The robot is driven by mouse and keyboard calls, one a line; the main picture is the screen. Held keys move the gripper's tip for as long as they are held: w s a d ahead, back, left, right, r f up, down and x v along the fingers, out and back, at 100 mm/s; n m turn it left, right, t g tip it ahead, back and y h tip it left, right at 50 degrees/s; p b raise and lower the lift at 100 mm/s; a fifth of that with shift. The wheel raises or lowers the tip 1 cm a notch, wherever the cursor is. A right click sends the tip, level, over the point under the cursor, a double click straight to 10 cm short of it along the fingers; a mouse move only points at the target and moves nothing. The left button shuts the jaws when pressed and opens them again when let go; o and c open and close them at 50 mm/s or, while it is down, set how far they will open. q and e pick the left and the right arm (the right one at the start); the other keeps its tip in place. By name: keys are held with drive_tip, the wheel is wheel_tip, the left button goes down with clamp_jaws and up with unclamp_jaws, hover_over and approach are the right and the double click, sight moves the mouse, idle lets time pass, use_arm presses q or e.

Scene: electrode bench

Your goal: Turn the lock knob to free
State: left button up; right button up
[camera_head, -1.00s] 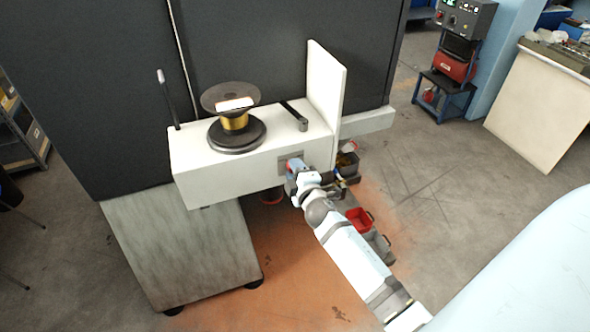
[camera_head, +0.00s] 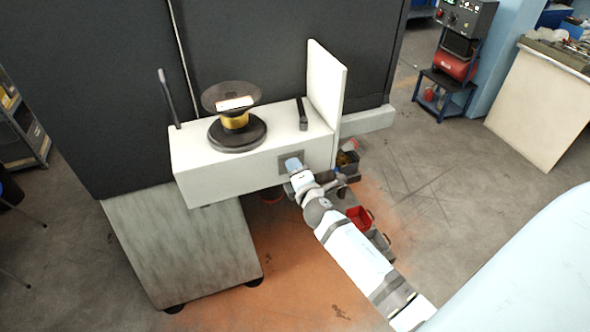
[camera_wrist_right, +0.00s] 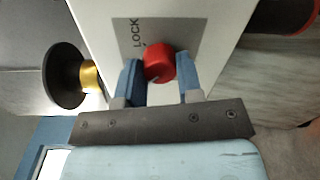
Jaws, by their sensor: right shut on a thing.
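The red lock knob (camera_wrist_right: 160,63) sticks out of a grey plate (camera_wrist_right: 124,28) marked LOCK in the right wrist view. The plate (camera_head: 283,165) is on the front of the white bench box in the head view, where my gripper hides the knob. My right gripper (camera_wrist_right: 159,70) is shut on the knob, with one blue finger on each side of it. It also shows in the head view (camera_head: 293,164), at the plate. A dark lever (camera_head: 302,114) lies on top of the white box, pointing nearly straight back. My left gripper is not in view.
The white box (camera_head: 235,180) carries a spool (camera_head: 234,122) on a dark round base and an upright white panel (camera_head: 327,90). A thin dark rod (camera_head: 167,95) stands at its left. Bins, one red (camera_head: 359,217), sit on the floor behind my right arm.

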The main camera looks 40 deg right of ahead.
drive_tip(key=o, duration=0.9)
drive_tip(key=b+v, duration=0.2)
drive_tip(key=v, duration=1.1)
drive_tip(key=shift+s+f, duration=0.1)
drive_tip(key=shift+s, duration=0.3)
